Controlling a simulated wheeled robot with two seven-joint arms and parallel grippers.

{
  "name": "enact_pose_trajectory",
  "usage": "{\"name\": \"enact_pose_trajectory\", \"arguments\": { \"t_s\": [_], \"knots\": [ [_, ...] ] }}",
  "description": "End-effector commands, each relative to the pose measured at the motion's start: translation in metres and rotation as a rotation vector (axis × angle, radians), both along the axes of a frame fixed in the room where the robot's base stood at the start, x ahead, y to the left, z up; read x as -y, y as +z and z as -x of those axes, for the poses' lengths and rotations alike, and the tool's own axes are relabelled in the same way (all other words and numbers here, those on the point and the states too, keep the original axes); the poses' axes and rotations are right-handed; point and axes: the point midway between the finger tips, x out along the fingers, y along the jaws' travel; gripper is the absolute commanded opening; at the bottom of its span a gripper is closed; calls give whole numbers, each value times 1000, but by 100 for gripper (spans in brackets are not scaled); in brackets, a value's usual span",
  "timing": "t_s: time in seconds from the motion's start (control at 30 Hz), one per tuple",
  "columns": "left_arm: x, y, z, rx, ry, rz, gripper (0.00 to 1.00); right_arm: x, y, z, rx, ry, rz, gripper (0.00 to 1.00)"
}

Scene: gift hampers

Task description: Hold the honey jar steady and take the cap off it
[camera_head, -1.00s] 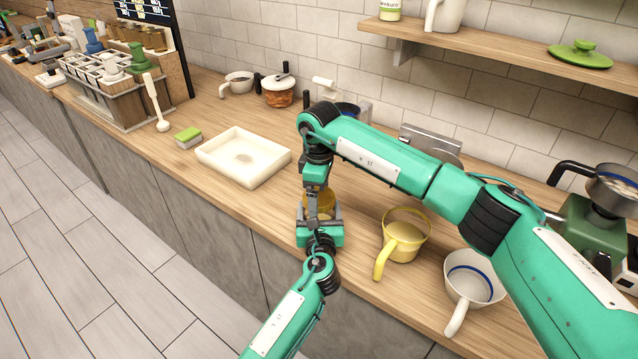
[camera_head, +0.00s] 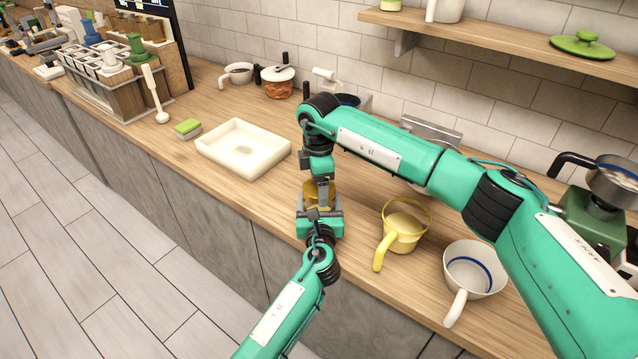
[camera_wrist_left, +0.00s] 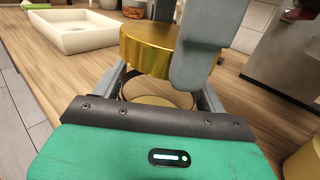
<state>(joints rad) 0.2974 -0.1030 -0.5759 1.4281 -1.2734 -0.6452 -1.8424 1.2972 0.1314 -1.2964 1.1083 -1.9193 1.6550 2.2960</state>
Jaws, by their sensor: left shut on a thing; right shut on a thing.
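The gold cap (camera_wrist_left: 148,52) fills the upper middle of the left wrist view, beside a grey finger of my right gripper (camera_head: 322,186). It also shows as a small gold patch in the head view (camera_head: 309,190). My right gripper comes from above and is shut on the cap. My left gripper (camera_head: 320,215) comes from the front and is shut on the honey jar (camera_wrist_left: 158,100), whose pale round top shows between its fingers. The cap appears raised above the jar, with a gap between them. Most of the jar is hidden by my grippers.
A white tray (camera_head: 207,155) lies to the left, with a green-topped sponge (camera_head: 187,128) beyond it. A yellow cup (camera_head: 403,238) and a white mug (camera_head: 474,278) stand close on the right. A lidded pot (camera_head: 278,82) stands behind. Some counter between tray and grippers is bare.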

Motion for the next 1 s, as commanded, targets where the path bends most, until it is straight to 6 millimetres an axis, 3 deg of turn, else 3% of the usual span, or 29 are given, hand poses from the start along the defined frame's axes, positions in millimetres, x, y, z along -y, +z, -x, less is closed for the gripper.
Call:
{"name": "enact_pose_trajectory", "arguments": {
  "t_s": [1.0],
  "knots": [
    [1,0,1,0,-2,0,10,0,2,-1,4,1678,3,47]
  ]
}}
